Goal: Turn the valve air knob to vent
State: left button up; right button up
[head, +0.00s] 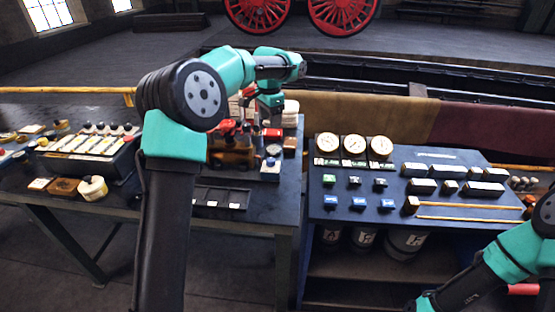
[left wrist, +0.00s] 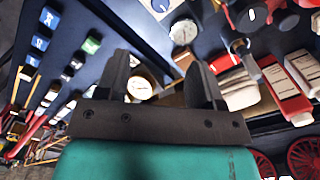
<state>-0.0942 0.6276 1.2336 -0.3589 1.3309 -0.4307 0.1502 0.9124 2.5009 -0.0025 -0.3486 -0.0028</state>
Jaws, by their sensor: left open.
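I cannot single out the valve air knob, as labels are too small to read. Small green, black and blue controls, such as a green one (head: 329,180) and a blue one (head: 358,202), sit on the dark panel (head: 320,215) below three round gauges (head: 354,146). Red fittings (head: 226,131) stand on the left bench, partly behind my left arm. My left gripper (head: 270,108) points down over the bench's back right, left of the panel. In the left wrist view its two fingers (left wrist: 160,78) are apart, with a round gauge (left wrist: 140,85) showing beyond. My right gripper is out of view.
A rack (head: 88,142) with pale strips and a round cream object (head: 93,188) are on the left bench. A black divided tray (head: 218,197) lies at its front. Pale blocks (head: 420,186) and wooden rods (head: 470,205) occupy the panel's right side. A narrow gap separates the tables.

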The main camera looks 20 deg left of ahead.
aim_at(271, 159)
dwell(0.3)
pick_arm(q)
notch_tip(271, 159, down, 18)
jog(key=shift+r, duration=0.25)
dwell(0.5)
jog(key=c, duration=0.9)
